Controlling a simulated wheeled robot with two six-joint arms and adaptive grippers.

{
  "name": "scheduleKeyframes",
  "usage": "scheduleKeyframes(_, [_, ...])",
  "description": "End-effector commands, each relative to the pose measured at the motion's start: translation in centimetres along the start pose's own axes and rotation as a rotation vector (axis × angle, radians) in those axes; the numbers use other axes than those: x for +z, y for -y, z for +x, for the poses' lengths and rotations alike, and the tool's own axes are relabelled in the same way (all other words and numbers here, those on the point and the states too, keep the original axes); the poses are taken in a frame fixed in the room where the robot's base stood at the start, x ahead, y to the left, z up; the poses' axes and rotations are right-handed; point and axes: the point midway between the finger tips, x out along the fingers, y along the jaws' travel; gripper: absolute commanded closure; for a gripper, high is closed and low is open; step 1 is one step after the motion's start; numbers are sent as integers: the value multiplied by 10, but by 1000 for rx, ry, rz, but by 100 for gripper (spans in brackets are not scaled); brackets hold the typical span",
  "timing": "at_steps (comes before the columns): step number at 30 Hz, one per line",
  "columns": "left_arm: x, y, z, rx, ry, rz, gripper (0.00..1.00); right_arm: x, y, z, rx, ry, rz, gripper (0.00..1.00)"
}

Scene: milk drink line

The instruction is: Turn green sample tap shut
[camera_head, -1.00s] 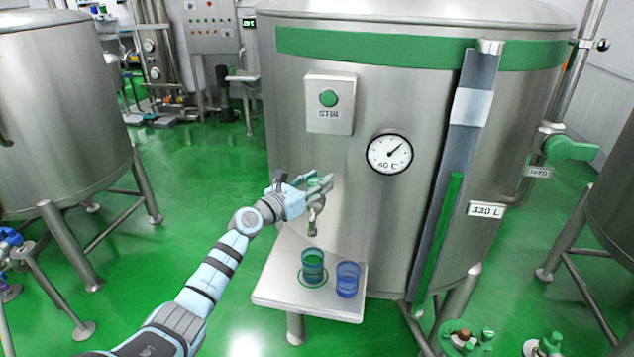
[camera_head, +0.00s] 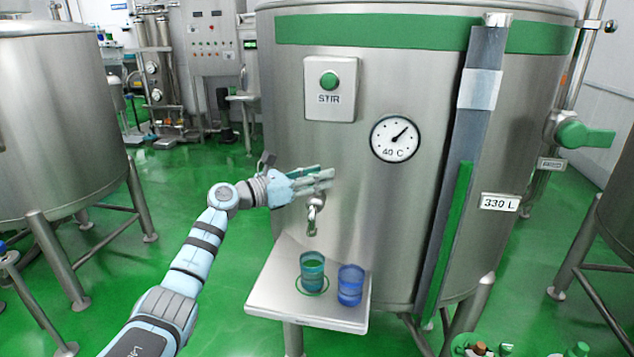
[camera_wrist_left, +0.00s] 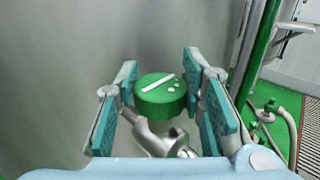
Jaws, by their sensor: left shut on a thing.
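The green sample tap is a round green knob (camera_wrist_left: 160,98) with a white line and small white dots on top. It sits on a metal body with a bent spout (camera_head: 314,214) on the front of the steel tank. My left gripper (camera_head: 318,177) is at the tap and shut on the knob, with fingers on both sides of it in the left wrist view. In the head view the fingers hide most of the knob. The white line lies slanted across the knob. My right gripper is not in view.
A steel shelf (camera_head: 272,289) below the spout holds a green-tinted cup (camera_head: 313,271) and a blue cup (camera_head: 350,285). A STIR button panel (camera_head: 330,90), a 40 C dial (camera_head: 394,139) and a level gauge (camera_head: 452,200) are on the tank (camera_head: 430,90).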

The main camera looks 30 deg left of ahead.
Motion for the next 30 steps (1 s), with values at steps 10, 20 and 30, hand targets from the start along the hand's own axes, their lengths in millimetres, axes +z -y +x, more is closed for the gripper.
scheduleKeyframes(10, [-1, 0, 0, 0, -2, -1, 43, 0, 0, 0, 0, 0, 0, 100])
scheduleKeyframes(20, [-2, -1, -26, 3, -5, 3, 43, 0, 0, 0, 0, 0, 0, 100])
scheduleKeyframes(30, [-2, 0, -110, -1, -7, 3, 43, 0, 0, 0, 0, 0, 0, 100])
